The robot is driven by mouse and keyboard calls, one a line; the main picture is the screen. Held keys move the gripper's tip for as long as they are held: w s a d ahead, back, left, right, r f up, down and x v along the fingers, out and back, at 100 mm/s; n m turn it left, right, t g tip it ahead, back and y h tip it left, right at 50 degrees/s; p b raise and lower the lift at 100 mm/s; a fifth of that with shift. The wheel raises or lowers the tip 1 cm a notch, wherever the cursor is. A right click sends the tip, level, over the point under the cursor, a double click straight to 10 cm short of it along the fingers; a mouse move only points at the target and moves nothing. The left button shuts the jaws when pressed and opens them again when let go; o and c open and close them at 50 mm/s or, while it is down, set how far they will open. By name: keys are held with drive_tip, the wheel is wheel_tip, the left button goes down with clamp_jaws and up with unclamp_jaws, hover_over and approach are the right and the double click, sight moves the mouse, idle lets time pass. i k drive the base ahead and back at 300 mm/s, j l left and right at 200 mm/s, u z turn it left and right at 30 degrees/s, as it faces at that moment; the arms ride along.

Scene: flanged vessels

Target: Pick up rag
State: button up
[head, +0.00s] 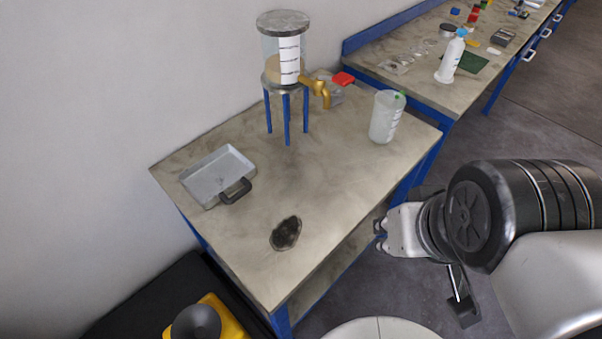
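No piece of cloth shows clearly as a rag. A dark, rounded, flat patch (286,233) lies on the near part of the table (240,255); I cannot tell whether it is a rag or a spill. A small red item (343,79) lies at the back of the table beside the vessel; its material is too small to tell. My gripper (380,235) is off the table's right edge, to the right of the dark patch and apart from it. Its fingers are small and partly hidden, so their opening is unclear. I see nothing held in it.
A flanged glass vessel (286,50) with a brass tap stands on blue legs at the back. A grey dustpan-like tray (217,176) lies left, a clear beaker (385,118) right. A second bench (425,75) holds a white bottle (452,57) and small items. The table's middle is clear.

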sight(337, 96)
drive_tip(key=i+l+u, duration=0.15)
drive_tip(key=u, duration=0.25)
drive_tip(key=i+l+u, duration=0.1)
drive_tip(key=l+u, duration=0.25)
drive_tip(key=i+l+u, duration=0.1)
drive_tip(key=u, duration=0.3)
drive_tip(key=i+l+u, duration=0.1)
drive_tip(key=l, duration=0.8)
drive_tip(key=i+l+u, duration=0.15)
drive_tip(key=l, duration=0.75)
drive_tip(key=i+l+u, duration=0.1)
drive_tip(key=l, duration=0.8)
